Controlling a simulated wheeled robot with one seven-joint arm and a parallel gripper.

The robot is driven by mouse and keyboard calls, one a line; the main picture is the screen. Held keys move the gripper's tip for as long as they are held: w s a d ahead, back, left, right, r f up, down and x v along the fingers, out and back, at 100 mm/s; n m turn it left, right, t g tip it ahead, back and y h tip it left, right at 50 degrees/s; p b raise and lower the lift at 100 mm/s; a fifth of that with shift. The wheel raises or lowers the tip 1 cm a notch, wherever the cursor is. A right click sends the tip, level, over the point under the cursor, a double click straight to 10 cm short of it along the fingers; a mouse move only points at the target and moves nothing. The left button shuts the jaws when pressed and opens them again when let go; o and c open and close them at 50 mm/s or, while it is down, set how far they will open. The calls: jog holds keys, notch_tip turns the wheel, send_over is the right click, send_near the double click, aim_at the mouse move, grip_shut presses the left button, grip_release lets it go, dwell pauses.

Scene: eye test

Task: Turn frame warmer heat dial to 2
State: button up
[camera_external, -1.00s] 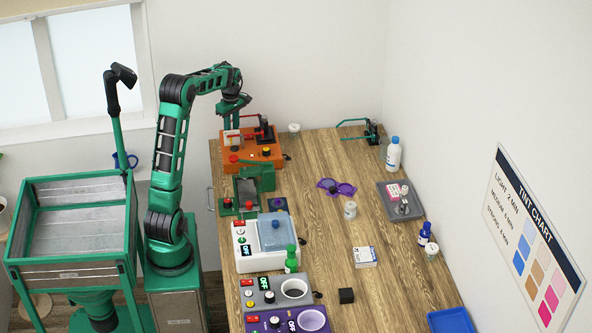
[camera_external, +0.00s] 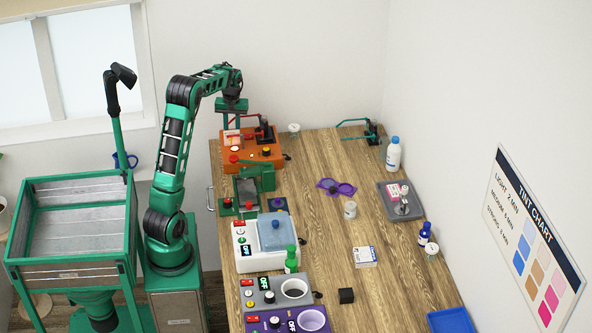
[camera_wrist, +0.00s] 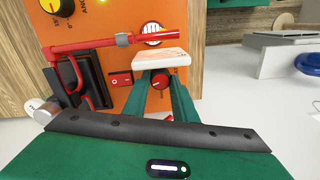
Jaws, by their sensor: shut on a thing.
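My gripper (camera_external: 232,126) points down at the warmer's back left part. A white plate (camera_wrist: 160,58) hides part of the fingertips and the dial's surroundings. In the external view the dial is hidden.
A yellow dial (camera_external: 267,152) sits farther right. A green device (camera_external: 262,176) stands just in front; the bench's middle is mostly clear.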

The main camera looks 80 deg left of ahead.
jog(key=m, duration=0.4)
jog(key=shift+w+a+r+m, duration=0.1)
jog(key=shift+w+r+m, duration=0.05)
jog(key=shift+w+m, duration=0.15)
jog(key=m, duration=0.4)
jog(key=shift+m, duration=0.4)
jog(key=o, duration=1)
jog(key=shift+o, duration=0.2)
jog(key=shift+s, duration=0.1)
notch_tip(320, 180, up, 11)
jog(key=shift+d+f, duration=0.2)
jog(key=shift+d, duration=0.1)
jog(key=shift+w+d, duration=0.1)
jog(key=shift+w, duration=0.1)
